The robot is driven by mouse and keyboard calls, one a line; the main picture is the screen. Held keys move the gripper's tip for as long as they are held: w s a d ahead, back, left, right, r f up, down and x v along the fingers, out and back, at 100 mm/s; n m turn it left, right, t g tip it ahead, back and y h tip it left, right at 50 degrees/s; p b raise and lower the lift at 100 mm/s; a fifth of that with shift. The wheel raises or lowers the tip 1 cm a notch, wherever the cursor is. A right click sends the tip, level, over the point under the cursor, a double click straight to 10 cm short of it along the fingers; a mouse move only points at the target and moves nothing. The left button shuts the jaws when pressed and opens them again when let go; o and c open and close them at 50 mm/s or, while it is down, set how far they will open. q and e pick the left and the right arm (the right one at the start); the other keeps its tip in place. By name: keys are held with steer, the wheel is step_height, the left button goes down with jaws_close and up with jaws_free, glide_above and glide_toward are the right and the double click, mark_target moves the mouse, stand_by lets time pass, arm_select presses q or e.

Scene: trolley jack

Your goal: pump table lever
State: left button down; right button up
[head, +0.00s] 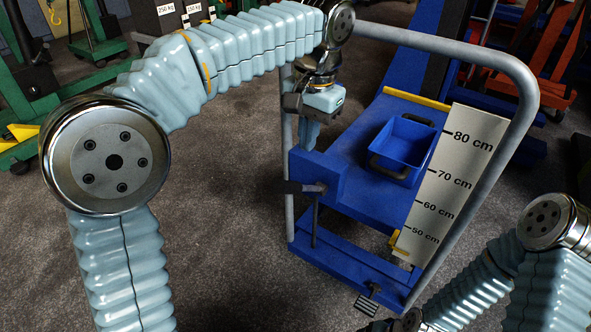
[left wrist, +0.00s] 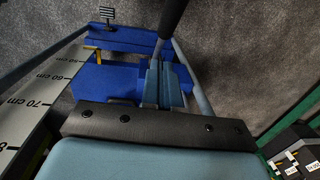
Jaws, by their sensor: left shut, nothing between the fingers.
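The blue lift table (head: 370,150) stands on the carpet, with a grey tube handle frame (head: 525,85) around it. In the left wrist view a dark rod (left wrist: 171,20), seemingly the lever, runs up past the fingertips. My left gripper (head: 306,146) points down just above the blue block. Its fingers (left wrist: 162,88) are shut with nothing between them; I cannot tell whether they touch the rod. My right gripper is not clearly visible at the bottom edge.
A blue bin (head: 404,148) sits on the table beside a height scale board (head: 455,170). A foot pedal (head: 367,302) is at the base. Green racks (head: 85,48) stand at the back left, and an orange frame (head: 545,60) at the back right. Carpet left of the table is clear.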

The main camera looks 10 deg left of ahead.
mark_target(295, 183)
arm_select(q)
steer(key=f, duration=0.1)
steer(key=s+a+f, duration=0.1)
steer(key=f, duration=0.1)
steer(key=f+b, duration=0.1)
steer(key=f, duration=0.1)
steer(key=shift+s+a+f, duration=0.15)
steer(key=shift+s+a, duration=0.05)
steer(key=shift+s, duration=0.1)
steer(key=shift+s+a+f, duration=0.25)
steer(key=shift+s+f, duration=0.05)
steer(key=shift+f, duration=0.1)
arm_select(e)
steer(key=shift+w+d+f, duration=0.1)
steer(key=shift+d+f, duration=0.2)
steer(key=shift+f, duration=0.55)
